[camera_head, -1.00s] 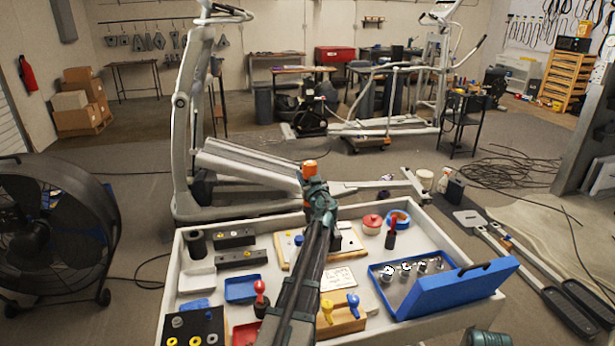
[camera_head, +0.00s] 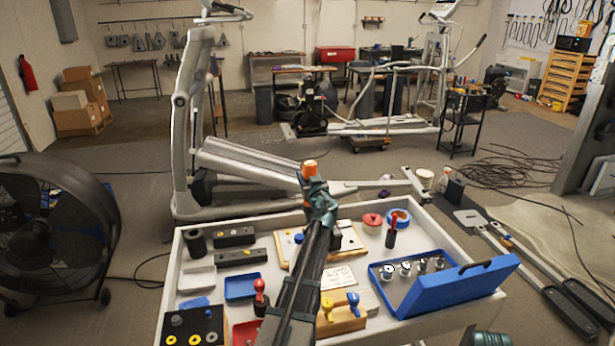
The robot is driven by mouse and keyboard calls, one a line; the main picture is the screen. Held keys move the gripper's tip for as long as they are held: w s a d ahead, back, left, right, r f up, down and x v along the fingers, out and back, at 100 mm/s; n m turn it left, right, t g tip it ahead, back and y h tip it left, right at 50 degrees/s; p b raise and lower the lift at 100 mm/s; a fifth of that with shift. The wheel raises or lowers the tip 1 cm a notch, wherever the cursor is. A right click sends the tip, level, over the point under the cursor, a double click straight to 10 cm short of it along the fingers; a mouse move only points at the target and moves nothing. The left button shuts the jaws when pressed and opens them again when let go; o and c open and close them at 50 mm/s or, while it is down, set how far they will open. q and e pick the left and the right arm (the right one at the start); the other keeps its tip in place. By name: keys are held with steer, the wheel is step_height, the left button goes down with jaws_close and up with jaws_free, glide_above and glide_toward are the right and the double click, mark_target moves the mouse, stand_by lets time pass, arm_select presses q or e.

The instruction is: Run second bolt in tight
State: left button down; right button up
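The grey and white elliptical machine (camera_head: 240,158) stands behind the cart. My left arm reaches forward over the cart, and its teal gripper (camera_head: 313,183) is at the near end of the machine's sloping rail. An orange cylindrical piece (camera_head: 309,168), perhaps a tool handle, stands upright at the gripper's tip. The fingers look closed around it, but the contact is small and partly hidden. No bolt can be made out there; the gripper covers that spot. A teal part of my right arm (camera_head: 487,338) shows at the bottom edge; its fingers cannot be made out.
The white cart (camera_head: 172,285) holds trays, black blocks, a red-handled tool (camera_head: 260,292), a wooden holder (camera_head: 345,318) and an open blue case (camera_head: 435,297) with several metal sockets. A large fan (camera_head: 50,230) stands left. Long pedal arms (camera_head: 535,275) lie on the floor right.

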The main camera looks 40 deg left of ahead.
steer(key=shift+f+b, duration=0.35)
steer(key=shift+f, duration=0.05)
stand_by(1.1)
steer(key=shift+r, duration=0.1)
steer(key=shift+r+p, duration=1.45)
steer(key=shift+p, duration=0.1)
